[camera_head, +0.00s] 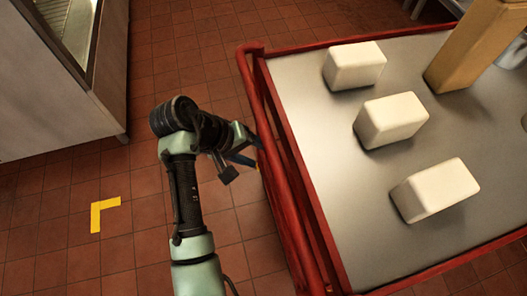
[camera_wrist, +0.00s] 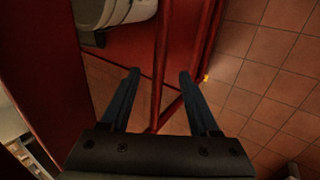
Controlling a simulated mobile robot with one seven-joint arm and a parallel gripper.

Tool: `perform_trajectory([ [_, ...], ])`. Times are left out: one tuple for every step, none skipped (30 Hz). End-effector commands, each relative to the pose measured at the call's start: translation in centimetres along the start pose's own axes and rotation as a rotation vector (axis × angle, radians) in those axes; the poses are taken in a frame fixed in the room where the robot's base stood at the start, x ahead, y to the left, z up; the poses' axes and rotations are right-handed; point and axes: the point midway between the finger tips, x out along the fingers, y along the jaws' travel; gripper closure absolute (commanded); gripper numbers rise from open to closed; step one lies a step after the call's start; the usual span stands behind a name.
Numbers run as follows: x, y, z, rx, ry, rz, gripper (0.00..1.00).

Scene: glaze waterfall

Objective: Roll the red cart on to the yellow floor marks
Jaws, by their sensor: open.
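The red cart (camera_head: 284,140) stands at the right in the head view, with a grey top and a red rim and handle rail. My gripper (camera_head: 249,150) is at the cart's left side, by the rail. In the wrist view my gripper (camera_wrist: 159,75) is open, and a thin red bar of the cart (camera_wrist: 161,60) runs between its two fingers. I cannot tell whether either finger touches it. An L-shaped yellow floor mark (camera_head: 103,214) lies on the tiles at the left, apart from the cart. A small yellow patch (camera_wrist: 206,78) shows beside the red bars.
White blocks (camera_head: 391,119) and a tan upright box (camera_head: 474,45) stand on the cart top. A steel cabinet (camera_head: 55,85) stands at the upper left. The red tiled floor (camera_head: 60,245) around the yellow mark is clear.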

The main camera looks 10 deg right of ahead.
Motion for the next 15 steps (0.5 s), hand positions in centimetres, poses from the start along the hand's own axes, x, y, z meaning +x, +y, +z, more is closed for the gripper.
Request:
perform_trajectory([
  [0.0, 0.0, 0.0, 0.001, 0.001, 0.0, 0.38],
  [0.0, 0.0, 0.0, 0.001, 0.001, 0.0, 0.38],
  [0.0, 0.0, 0.0, 0.001, 0.001, 0.0, 0.38],
  [0.1, 0.0, 0.0, 0.001, 0.002, 0.0, 0.38],
  [0.2, 0.0, 0.0, 0.001, 0.001, 0.0, 0.38],
  [0.4, 0.0, 0.0, 0.001, 0.001, 0.0, 0.38],
  [0.7, 0.0, 0.0, 0.001, 0.001, 0.0, 0.38],
  [1.0, -0.1, 0.0, 0.001, 0.002, 0.0, 0.38],
  [1.5, -0.1, -0.1, 0.001, 0.002, 0.0, 0.38],
  [2.0, -0.1, 0.0, 0.001, 0.001, 0.0, 0.38],
  [2.5, -0.2, 0.0, 0.001, 0.0, 0.0, 0.38],
  [3.2, -0.2, 0.0, 0.001, 0.0, 0.0, 0.38],
  [3.8, -0.2, 0.0, 0.001, 0.0, -0.001, 0.38],
  [4.4, -0.2, 0.0, 0.002, 0.0, -0.001, 0.38],
  [5.3, -0.2, 0.0, 0.003, 0.001, -0.001, 0.38],
])
